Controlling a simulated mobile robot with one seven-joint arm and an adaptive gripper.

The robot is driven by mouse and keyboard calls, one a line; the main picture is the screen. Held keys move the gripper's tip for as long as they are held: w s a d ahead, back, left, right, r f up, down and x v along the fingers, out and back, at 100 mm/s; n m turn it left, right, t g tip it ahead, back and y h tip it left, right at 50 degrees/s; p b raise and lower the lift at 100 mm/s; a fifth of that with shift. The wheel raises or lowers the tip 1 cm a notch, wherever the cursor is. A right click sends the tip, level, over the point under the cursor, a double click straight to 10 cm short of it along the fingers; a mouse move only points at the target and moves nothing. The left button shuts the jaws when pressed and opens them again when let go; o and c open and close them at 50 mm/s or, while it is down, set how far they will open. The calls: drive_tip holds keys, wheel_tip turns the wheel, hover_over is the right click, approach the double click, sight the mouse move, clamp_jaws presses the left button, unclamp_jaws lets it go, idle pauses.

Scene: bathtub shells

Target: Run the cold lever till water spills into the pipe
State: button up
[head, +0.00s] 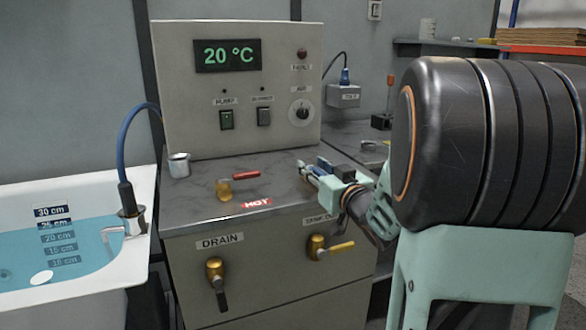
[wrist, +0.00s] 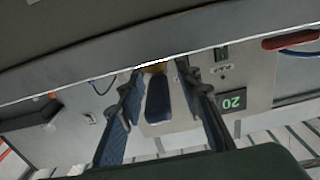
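The cold lever is seen in the wrist view as a dark blue handle (wrist: 158,100) on a brass body (wrist: 155,68). My gripper (wrist: 160,125) has one finger on each side of this handle, with gaps showing on both sides. In the head view my gripper (head: 318,170) is over the counter's right part and hides most of the lever. The tub (head: 145,185) holds blue water (head: 75,262) up to near the 25 cm mark. The spout (head: 112,232) is at its right rim; no stream is clear. A white oval (head: 42,277) shows in the water; I cannot tell if it is the pipe.
The red hot lever (head: 240,175) stands left of my gripper. A metal cup (head: 179,165) is at the counter's back left. The panel (head: 175,95) reads 20 °C. Below are a black-handled drain valve (head: 216,283) and a yellow-handled valve (head: 335,248).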

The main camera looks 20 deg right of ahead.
drive_tip(key=shift+w, duration=0.95)
drive_tip(key=shift+c, duration=0.3)
clamp_jaws()
